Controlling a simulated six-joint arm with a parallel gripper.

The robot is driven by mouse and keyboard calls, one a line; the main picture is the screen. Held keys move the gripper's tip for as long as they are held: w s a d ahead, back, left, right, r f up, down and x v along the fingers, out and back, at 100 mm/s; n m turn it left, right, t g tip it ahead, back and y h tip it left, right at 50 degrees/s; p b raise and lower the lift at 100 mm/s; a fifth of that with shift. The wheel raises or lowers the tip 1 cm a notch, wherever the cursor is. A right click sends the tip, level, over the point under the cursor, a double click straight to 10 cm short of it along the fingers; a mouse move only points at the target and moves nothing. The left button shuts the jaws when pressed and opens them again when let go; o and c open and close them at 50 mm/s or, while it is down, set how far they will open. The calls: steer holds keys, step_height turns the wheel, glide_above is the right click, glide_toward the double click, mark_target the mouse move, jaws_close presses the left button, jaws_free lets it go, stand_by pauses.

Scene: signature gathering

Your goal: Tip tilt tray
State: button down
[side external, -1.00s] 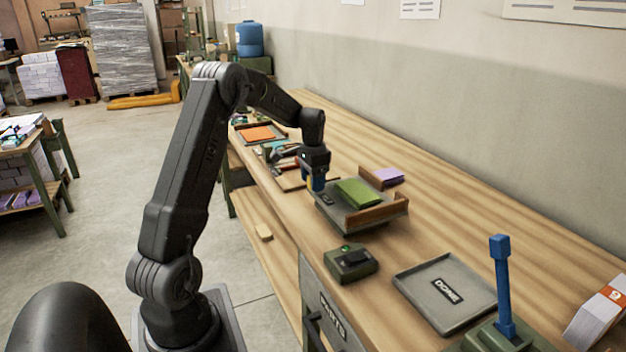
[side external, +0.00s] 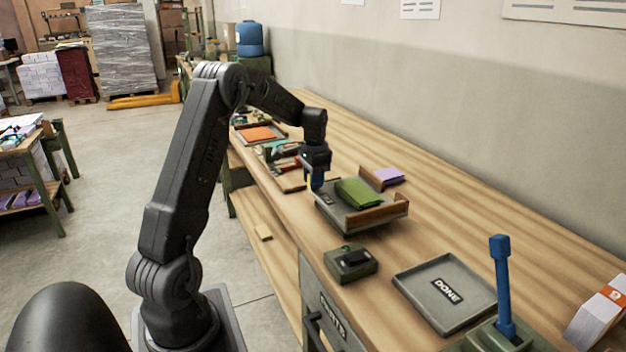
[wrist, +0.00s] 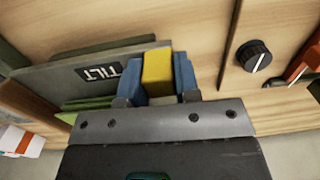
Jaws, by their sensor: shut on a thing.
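The grey tilt tray (side external: 335,212), with wooden walls on its right and far sides, sits on the bench. Its TILT label shows in the wrist view (wrist: 75,85). A green stack of sheets (side external: 358,192) lies in the tray toward the wooden walls; its edges look slightly uneven. My gripper (side external: 317,184) is at the tray's left end. In the wrist view its blue fingers (wrist: 158,76) are shut on a yellow tab (wrist: 157,68) at the tray's edge. The join between tab and tray is partly hidden by my gripper.
A grey DONE tray (side external: 410,287), empty, lies nearer the camera. A blue lever (side external: 502,285) stands at front right. Purple sheets (side external: 388,175) lie behind the tilt tray. Tools (side external: 283,166) lie beyond my gripper.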

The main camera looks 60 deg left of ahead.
steer(key=shift+w+d+r+g+y, duration=0.3)
steer(key=shift+r+g+y, duration=0.2)
steer(key=shift+r, duration=0.2)
steer(key=shift+w+d+r+g+y, duration=0.25)
steer(key=shift+r+g+y, duration=0.25)
steer(key=shift+r, duration=0.15)
steer(key=c, duration=0.8)
jaws_free()
steer(key=shift+c, duration=0.2)
steer(key=v, duration=1.3)
steer(key=shift+r, duration=0.4)
steer(key=shift+d, duration=0.1)
